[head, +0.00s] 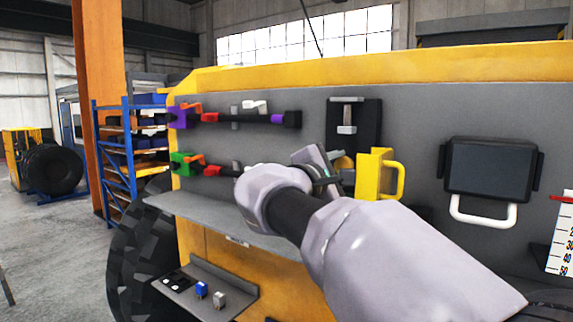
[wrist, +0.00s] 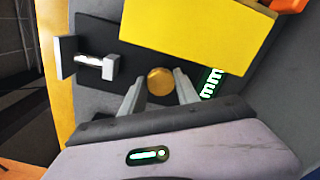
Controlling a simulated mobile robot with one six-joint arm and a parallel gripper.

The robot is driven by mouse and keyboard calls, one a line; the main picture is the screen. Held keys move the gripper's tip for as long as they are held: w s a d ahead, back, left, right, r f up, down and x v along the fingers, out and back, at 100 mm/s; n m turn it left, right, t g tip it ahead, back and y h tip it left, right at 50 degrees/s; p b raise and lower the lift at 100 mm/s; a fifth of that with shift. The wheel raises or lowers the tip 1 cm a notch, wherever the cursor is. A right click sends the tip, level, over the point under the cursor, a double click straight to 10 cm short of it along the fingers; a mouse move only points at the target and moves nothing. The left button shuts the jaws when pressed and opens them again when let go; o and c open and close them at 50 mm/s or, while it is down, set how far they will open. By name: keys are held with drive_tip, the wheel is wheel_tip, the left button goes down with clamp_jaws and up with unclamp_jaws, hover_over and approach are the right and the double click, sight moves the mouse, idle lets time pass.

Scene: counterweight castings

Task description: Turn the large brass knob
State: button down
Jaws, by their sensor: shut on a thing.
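The large brass knob (wrist: 160,81) sits on a dark plate, between the two fingers of my gripper (wrist: 159,88) in the wrist view. My gripper is shut on it, with one finger on each side. In the head view the knob (head: 343,163) shows as a small golden patch beside my gripper (head: 334,168), partly hidden by the gripper and the yellow block.
A yellow block with a loop handle (head: 375,174) stands right beside the knob. A silver latch (head: 346,116) is above it on the dark plate. A dark screen with a white handle (head: 490,168) is at right. A grey shelf (head: 190,216) juts out lower left.

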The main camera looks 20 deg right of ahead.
idle(0.4)
drive_tip(key=c, duration=0.9)
unclamp_jaws()
drive_tip(key=b+v, duration=0.1)
drive_tip(key=v, duration=1.6)
drive_tip(key=shift+a, duration=0.2)
drive_tip(key=shift+s+f, duration=0.1)
drive_tip(key=shift+s, duration=0.05)
